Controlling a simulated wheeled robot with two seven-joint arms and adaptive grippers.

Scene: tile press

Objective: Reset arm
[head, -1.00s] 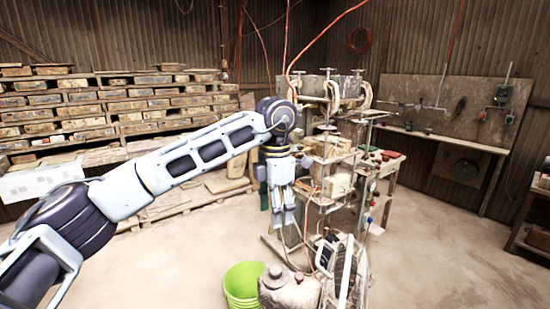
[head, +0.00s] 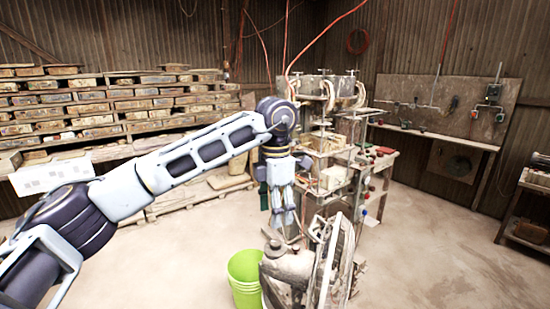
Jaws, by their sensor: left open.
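My left arm reaches in from the left, bends at a dark joint and points its gripper straight down. My left gripper (head: 283,222) is open and empty, hanging in the air in front of the tile press (head: 325,150). The press is a dusty frame with a work table and light-coloured blocks on it. I cannot tell how close the gripper is to the press. My right gripper is not in view.
A green bucket (head: 243,272) stands on the floor below the gripper, beside a dusty machine (head: 290,268) with a wheel. Shelves of stacked tiles or moulds (head: 95,105) line the left wall. A workbench (head: 440,138) stands at the back right.

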